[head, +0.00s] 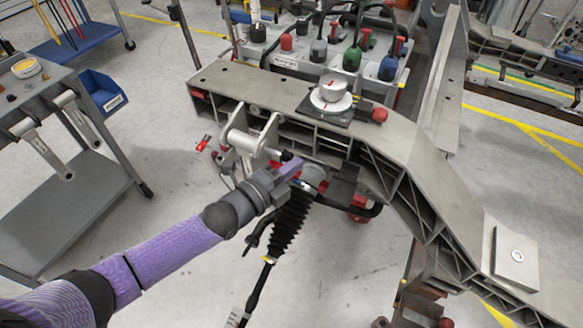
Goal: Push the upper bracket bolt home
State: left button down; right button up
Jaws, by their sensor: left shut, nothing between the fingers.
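A pale metal bracket (243,143) with two side plates and a round cross bar is fixed to the near left side of the grey chassis beam (240,84). I cannot single out the upper bracket bolt for sure; the small dark piece (287,156) just beyond my fingertips may be part of it. My right gripper is not in view.
A round silver mount (331,92) sits on the beam. A grey cart (70,180) with a blue bin (103,92) stands at left. The floor between cart and beam is mostly free.

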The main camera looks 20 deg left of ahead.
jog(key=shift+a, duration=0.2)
pick_arm(q)
jog(key=shift+a, duration=0.15)
jog(key=a, duration=0.2)
jog(key=w+a+b, duration=0.1)
jog(key=a, duration=0.1)
jog(key=shift+a, duration=0.1)
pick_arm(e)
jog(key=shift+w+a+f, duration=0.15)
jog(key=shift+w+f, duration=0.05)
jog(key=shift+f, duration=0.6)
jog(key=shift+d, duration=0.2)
